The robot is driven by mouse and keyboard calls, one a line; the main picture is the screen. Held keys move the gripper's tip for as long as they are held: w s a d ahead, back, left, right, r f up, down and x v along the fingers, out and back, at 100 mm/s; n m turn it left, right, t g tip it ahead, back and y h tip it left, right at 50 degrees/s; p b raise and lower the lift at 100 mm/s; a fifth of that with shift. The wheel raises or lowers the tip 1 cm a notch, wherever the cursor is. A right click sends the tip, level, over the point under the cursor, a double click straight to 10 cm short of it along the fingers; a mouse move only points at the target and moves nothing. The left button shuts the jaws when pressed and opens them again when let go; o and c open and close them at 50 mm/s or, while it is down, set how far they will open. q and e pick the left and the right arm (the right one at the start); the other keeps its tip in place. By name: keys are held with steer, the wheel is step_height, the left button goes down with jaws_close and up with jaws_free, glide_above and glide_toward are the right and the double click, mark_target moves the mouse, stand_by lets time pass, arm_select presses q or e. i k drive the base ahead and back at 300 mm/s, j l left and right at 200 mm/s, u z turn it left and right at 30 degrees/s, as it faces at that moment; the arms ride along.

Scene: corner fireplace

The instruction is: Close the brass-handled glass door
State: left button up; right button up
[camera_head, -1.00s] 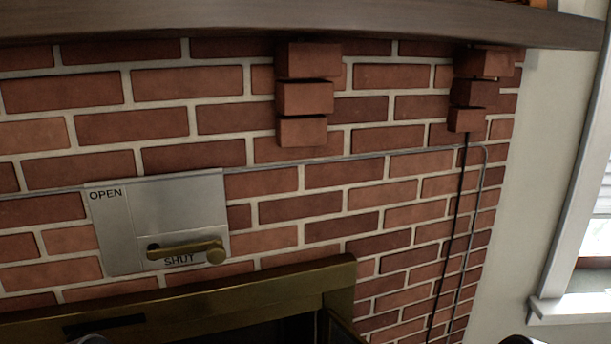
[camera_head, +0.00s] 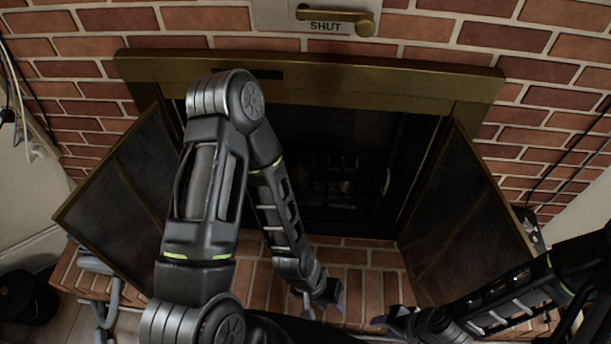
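The fireplace has two brass-framed glass doors, both swung open toward me. The left glass door (camera_head: 125,195) stands out to the left, partly behind my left arm. The right glass door (camera_head: 470,215) stands out to the right, its lower part near my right arm. I cannot make out a handle on either door. My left gripper (camera_head: 322,303) hangs low over the brick hearth in front of the opening, apart from both doors. My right gripper (camera_head: 388,322) is low at the hearth, left of the right door's bottom. The fingers of both are too small and dark to judge.
The brass fireplace surround (camera_head: 330,85) frames a dark firebox. A damper plate with a brass lever (camera_head: 338,16) marked SHUT is above it. The brick hearth (camera_head: 375,285) lies below. A black bucket-like object (camera_head: 28,300) stands at lower left, and cables hang at both sides.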

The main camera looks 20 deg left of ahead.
mark_target(115, 219)
steer(key=k+j+u, duration=0.15)
steer(key=u, duration=0.25)
steer(key=k+j+u, duration=0.2)
steer(key=u, duration=0.2)
steer(key=k+j+u, duration=0.15)
steer(key=u, duration=0.25)
